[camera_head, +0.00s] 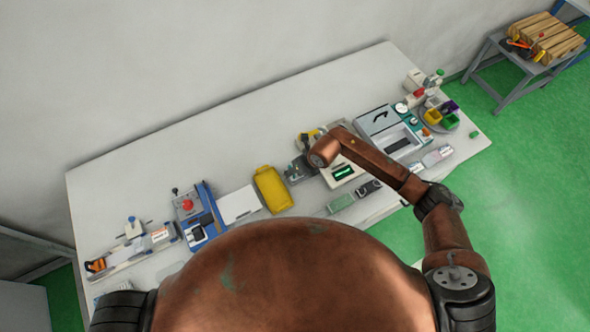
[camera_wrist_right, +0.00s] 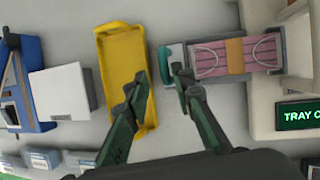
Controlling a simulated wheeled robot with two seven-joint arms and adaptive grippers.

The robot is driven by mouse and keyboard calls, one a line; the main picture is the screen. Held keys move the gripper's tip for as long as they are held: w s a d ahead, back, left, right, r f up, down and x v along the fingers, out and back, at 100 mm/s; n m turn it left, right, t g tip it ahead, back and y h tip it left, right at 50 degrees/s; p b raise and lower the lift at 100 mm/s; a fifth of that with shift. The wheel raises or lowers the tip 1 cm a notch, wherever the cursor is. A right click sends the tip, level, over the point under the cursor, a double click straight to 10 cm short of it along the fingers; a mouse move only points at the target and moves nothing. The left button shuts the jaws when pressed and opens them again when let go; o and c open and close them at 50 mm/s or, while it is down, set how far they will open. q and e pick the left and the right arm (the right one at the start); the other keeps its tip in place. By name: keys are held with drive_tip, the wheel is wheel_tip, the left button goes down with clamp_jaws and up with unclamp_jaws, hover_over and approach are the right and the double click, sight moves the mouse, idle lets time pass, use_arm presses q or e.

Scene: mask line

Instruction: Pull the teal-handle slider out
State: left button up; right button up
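The slider's teal handle (camera_wrist_right: 166,62) is an upright bar at the left end of a grey drawer (camera_wrist_right: 235,68), in the right wrist view. The drawer holds pink pleated masks (camera_wrist_right: 208,56) under an orange band. It reaches left out of a cream housing (camera_wrist_right: 262,98). My right gripper (camera_wrist_right: 160,86) is open, with its fingers apart. Its right fingertip overlaps the handle in the picture; I cannot tell whether they touch. Its left fingertip is over the yellow tray's edge. In the head view my right gripper (camera_head: 301,168) is small beside the housing. My left gripper is not in view.
A yellow tray (camera_wrist_right: 122,55) lies just left of the handle. A white box (camera_wrist_right: 62,90) and a blue machine (camera_wrist_right: 27,75) stand further left. A green-lit display (camera_wrist_right: 298,115) is on the housing. The table's back strip (camera_head: 215,140) is clear.

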drive_tip(key=shift+d, duration=0.15)
drive_tip(key=shift+r, duration=0.1)
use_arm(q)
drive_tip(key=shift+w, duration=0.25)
use_arm(e)
drive_tip(key=v, duration=1.1)
drive_tip(key=shift+d+r, duration=0.15)
drive_tip(key=shift+r, duration=0.2)
